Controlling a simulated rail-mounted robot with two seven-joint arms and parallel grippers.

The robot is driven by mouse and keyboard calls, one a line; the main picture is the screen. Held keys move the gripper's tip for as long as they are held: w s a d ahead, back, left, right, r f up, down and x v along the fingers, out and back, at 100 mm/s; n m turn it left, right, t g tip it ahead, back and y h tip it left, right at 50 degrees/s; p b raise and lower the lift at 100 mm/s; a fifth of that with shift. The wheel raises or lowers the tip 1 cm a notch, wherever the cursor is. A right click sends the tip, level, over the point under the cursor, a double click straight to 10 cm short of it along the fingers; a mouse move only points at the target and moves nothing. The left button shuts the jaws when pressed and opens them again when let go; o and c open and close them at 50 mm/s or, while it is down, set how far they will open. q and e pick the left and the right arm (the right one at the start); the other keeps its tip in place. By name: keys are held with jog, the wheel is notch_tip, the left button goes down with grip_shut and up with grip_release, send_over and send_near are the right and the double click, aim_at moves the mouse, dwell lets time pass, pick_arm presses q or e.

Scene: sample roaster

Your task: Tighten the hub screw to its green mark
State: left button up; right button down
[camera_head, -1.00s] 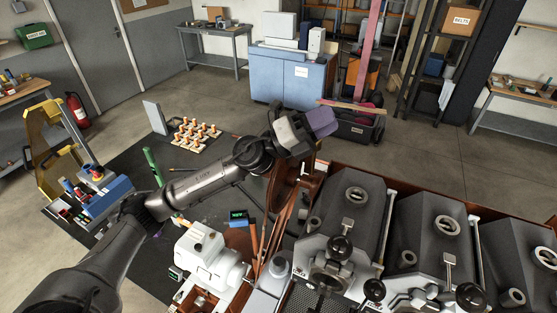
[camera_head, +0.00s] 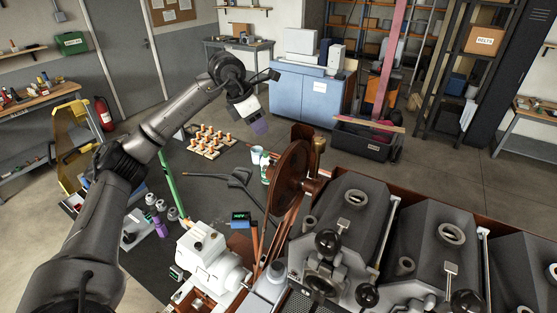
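The large brown wheel (camera_head: 289,178) stands upright on the near side of the bench, beside the roaster, with a short shaft on its right. I cannot make out a hub screw or a green mark at this size. My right gripper is not in view.
The grey roaster drums (camera_head: 352,208) fill the lower right. A white motor-like machine (camera_head: 208,258) stands left of the wheel. On the dark mat are a small display (camera_head: 240,220), a green bar (camera_head: 171,183), cups (camera_head: 257,154) and a board of orange-topped pegs (camera_head: 210,141).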

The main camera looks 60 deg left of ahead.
aim_at(276, 162)
pick_arm(q)
jog(key=x, duration=0.6)
jog(key=p+x, duration=0.1)
jog(key=x, duration=0.6)
jog(key=shift+s+a+f, duration=0.1)
jog(key=shift+a+f, duration=0.1)
jog(key=shift+f, duration=0.2)
grip_shut()
